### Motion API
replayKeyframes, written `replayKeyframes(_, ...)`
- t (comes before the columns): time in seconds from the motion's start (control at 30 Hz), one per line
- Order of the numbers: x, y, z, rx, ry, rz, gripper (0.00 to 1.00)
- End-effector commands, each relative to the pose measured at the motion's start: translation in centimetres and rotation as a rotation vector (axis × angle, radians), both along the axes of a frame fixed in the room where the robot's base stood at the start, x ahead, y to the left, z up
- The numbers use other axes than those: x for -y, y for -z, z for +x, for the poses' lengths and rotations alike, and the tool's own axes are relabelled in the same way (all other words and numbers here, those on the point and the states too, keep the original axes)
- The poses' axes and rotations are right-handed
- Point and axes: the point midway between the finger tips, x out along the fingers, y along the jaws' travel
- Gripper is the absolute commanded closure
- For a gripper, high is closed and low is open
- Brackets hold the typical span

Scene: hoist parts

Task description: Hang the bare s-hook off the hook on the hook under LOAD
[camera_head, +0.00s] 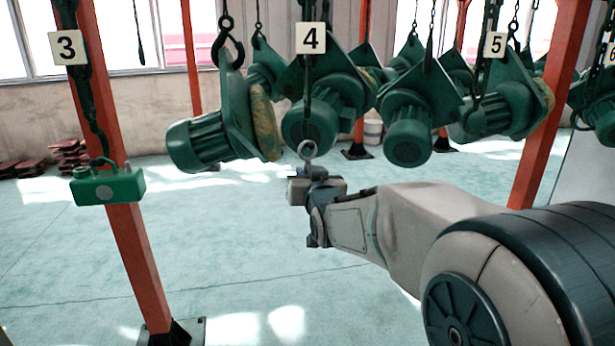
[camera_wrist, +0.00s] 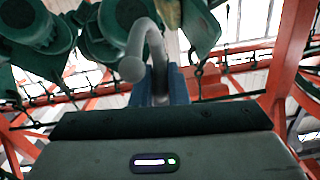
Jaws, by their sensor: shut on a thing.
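My gripper (camera_head: 318,176) is shut on a pale grey s-hook (camera_head: 308,151) and holds it upright, its curved end above the jaws. In the wrist view the s-hook (camera_wrist: 150,45) rises between the blue fingers (camera_wrist: 160,88), bending over to a rounded tip at the left. In the head view it overlaps the lower end of the dark chain (camera_head: 307,80) under sign 4 (camera_head: 311,38). I cannot tell whether they touch. No sign reading LOAD shows in either view.
A green box (camera_head: 108,187) hangs on a hook under sign 3 (camera_head: 67,47). Several green motors (camera_head: 407,130) hang behind and around my gripper. Sign 5 (camera_head: 495,44) is further right. Orange posts (camera_head: 125,225) stand left and right. The floor below is clear.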

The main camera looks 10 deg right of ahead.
Motion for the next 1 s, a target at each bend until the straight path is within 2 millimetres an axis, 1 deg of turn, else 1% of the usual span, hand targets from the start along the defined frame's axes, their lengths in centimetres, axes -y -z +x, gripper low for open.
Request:
replayKeyframes(0.37, 0.0, -0.1, 0.0, 0.001, 0.0, 0.0, 1.0)
replayKeyframes(0.4, 0.0, -0.1, 0.0, 0.001, 0.0, 0.0, 0.83)
replayKeyframes(0.47, 0.0, -0.1, 0.0, 0.001, 0.0, 0.0, 0.67)
replayKeyframes(0.5, 0.0, -0.1, 0.0, 0.001, 0.0, 0.0, 0.61)
replayKeyframes(0.83, 0.0, 0.0, -0.2, 0.0, 0.0, 0.0, 0.61)
replayKeyframes(0.93, 0.0, 0.0, -0.9, 0.0, 0.0, 0.0, 0.61)
replayKeyframes(1.0, 0.0, 0.0, -1.7, 0.003, 0.0, 0.0, 0.61)
